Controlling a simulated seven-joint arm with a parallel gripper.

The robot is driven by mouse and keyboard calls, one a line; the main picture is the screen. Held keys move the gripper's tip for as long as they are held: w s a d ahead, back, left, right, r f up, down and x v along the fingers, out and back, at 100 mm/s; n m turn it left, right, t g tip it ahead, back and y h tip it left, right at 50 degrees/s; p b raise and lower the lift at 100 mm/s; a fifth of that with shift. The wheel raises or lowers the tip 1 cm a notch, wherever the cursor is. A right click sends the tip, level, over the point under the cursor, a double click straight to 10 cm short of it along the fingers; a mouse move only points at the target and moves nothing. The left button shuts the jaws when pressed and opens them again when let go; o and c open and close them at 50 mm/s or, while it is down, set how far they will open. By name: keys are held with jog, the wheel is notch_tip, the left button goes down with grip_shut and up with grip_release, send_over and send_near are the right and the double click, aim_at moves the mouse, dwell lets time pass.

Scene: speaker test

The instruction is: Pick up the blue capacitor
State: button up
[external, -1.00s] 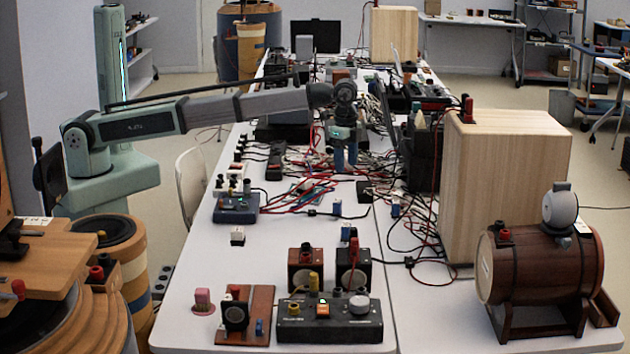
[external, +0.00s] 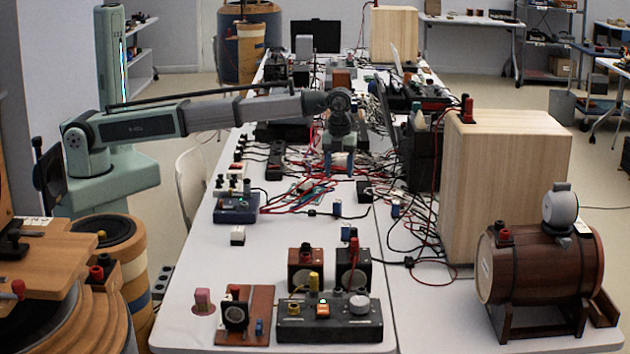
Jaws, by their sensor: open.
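Small blue parts show in the external view: a blue piece (external: 337,208) on the table below my gripper, another blue piece (external: 396,208) to its right among the cables, and a blue piece (external: 259,328) on the wooden board at the front. I cannot tell which is the blue capacitor. My gripper (external: 339,171) points down over the middle of the table with its blue fingers apart. It appears empty and is apart from these blue parts; its exact height is unclear.
Tangled red and black cables (external: 300,196) spread across the table near my gripper. A blue-grey box (external: 236,210) stands left. A large wooden box (external: 505,190) and a wooden barrel (external: 540,264) stand right. A black control box (external: 330,322) is at the front.

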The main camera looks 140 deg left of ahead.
aim_at(337, 201)
notch_tip(337, 201, down, 6)
jog(key=shift+f, duration=0.1)
jog(key=shift+s+f, duration=0.2)
jog(key=shift+f, duration=2.45)
jog(key=c, duration=1.1)
jog(key=shift+o, duration=0.2)
jog(key=shift+r, duration=0.1)
